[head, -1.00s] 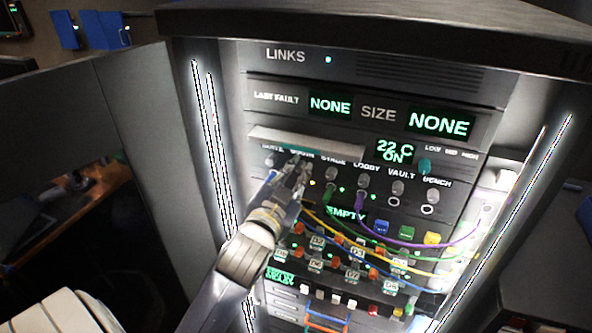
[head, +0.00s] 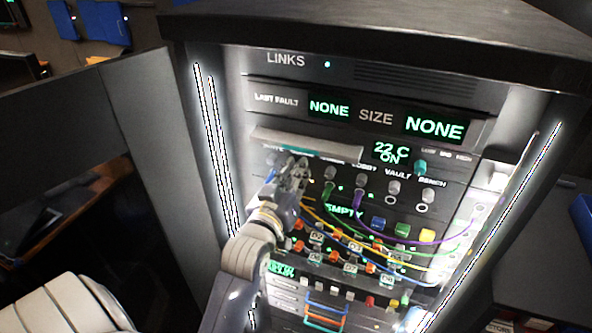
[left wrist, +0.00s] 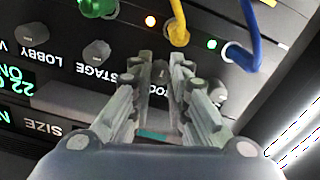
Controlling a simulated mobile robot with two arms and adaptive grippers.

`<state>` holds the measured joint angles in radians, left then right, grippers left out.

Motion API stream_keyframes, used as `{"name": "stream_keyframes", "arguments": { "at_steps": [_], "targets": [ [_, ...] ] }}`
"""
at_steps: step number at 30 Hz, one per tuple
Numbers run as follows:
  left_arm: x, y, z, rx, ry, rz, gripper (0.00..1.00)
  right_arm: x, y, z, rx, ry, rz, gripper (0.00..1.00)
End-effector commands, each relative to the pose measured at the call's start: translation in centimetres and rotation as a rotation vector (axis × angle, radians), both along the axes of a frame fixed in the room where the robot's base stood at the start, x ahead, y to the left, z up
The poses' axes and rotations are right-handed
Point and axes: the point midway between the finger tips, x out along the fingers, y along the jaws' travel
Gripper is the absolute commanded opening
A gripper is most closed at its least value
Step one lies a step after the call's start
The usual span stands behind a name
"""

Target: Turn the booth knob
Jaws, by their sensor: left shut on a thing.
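The booth knob (left wrist: 160,71) is a small dark grey knob in the left wrist view, under a partly covered label. My left gripper (left wrist: 163,64) has its two fingers on either side of the knob, shut on it. In the head view my left gripper (head: 293,166) reaches the left part of the knob row and hides the booth knob. The stage knob (left wrist: 97,52) is beside it in the left wrist view. My right gripper is not in view.
A projecting grey ledge (head: 300,143) runs just above the knob row. Green, purple, yellow and blue cables hang below the knobs; a yellow plug (left wrist: 178,35) and a blue cable (left wrist: 240,55) are close to my fingers. The cabinet's lit side strips flank the panel.

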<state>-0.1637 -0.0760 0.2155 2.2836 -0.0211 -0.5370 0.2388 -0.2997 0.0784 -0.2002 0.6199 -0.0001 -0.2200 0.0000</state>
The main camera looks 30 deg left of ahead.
Motion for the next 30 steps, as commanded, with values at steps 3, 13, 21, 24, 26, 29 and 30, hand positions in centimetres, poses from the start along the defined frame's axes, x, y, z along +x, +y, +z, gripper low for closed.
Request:
{"name": "stream_keyframes", "arguments": {
  "at_steps": [3, 13, 21, 24, 26, 29, 30],
  "targets": [
    [-0.01, 0.03, 0.07, -0.013, -0.005, 0.001, 0.00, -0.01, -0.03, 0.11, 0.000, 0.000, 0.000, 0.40],
    [0.01, 0.01, 0.08, -0.018, -0.007, 0.000, 0.00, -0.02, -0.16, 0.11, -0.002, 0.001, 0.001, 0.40],
    [0.01, 0.01, 0.07, -0.017, -0.006, 0.000, 0.26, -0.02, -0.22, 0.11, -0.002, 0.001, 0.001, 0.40],
    [0.01, 0.01, 0.05, -0.017, -0.005, 0.000, 0.26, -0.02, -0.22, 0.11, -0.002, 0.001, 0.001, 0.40],
    [-0.01, 0.01, 0.04, -0.017, -0.005, 0.000, 0.26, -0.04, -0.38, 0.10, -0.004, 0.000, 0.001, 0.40],
    [-0.39, -0.09, 0.00, -0.016, -0.005, 0.000, 0.26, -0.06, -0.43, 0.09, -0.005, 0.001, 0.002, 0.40],
    [-0.72, -0.18, -0.03, -0.017, -0.004, 0.000, 0.26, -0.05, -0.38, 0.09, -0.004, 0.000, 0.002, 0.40]
  ]
}}
